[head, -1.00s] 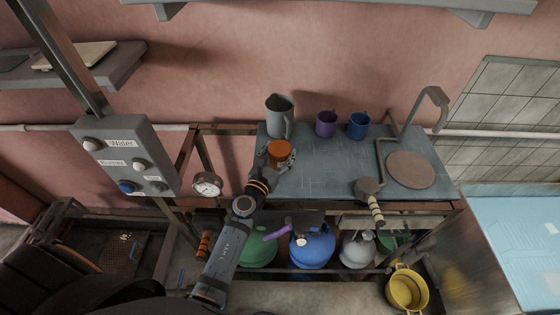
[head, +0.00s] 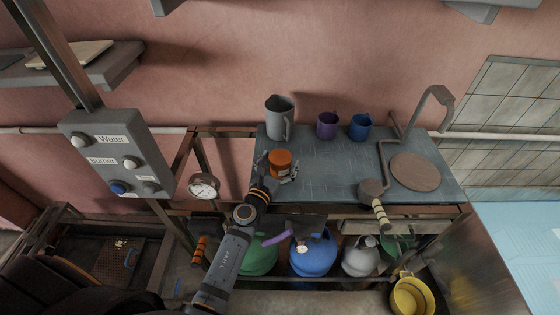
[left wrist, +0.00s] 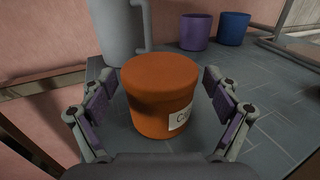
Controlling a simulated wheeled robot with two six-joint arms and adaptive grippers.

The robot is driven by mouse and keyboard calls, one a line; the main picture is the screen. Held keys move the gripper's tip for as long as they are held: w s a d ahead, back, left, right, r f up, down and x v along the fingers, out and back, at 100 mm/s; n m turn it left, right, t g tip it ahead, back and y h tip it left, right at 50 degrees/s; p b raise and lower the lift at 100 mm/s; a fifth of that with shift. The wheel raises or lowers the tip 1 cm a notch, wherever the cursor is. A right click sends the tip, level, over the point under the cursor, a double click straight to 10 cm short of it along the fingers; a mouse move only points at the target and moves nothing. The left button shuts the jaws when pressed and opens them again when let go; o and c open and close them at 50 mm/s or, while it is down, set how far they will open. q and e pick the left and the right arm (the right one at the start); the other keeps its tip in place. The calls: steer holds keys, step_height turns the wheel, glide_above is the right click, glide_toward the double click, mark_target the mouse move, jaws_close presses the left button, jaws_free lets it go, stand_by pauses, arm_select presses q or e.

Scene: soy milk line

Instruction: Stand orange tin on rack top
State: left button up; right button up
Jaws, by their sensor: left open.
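The orange tin (head: 280,162) stands upright on the left part of the blue-grey rack top (head: 325,182), in front of the grey jug. In the left wrist view the orange tin (left wrist: 160,98) shows its lid and a white label on its right side. My left gripper (head: 278,178) is open, with its fingers on either side of the tin. In the left wrist view the fingers of my left gripper (left wrist: 160,100) stand apart from the tin, with gaps on both sides. My right gripper is not in view.
A grey jug (head: 280,118), a purple mug (head: 327,125) and a blue mug (head: 360,126) stand along the back. A round brown plate (head: 414,171) and a bent pipe are at the right. Gas bottles (head: 313,250) stand below. The middle of the top is clear.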

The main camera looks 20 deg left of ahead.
arm_select(q)
steer(key=shift+r+p, duration=0.3)
steer(key=shift+p, duration=0.05)
steer(key=s+b, duration=0.1)
steer(key=s, duration=0.3)
steer(key=s+a+b, duration=0.1)
steer(key=s, duration=0.2)
steer(key=s+b, duration=0.1)
steer(key=s, duration=0.3)
steer(key=shift+s+a+f+b, duration=0.15)
steer(key=shift+s+f+b, duration=0.15)
steer(key=shift+b, duration=0.1)
steer(key=shift+s+r, duration=0.15)
steer(key=shift+s, duration=0.05)
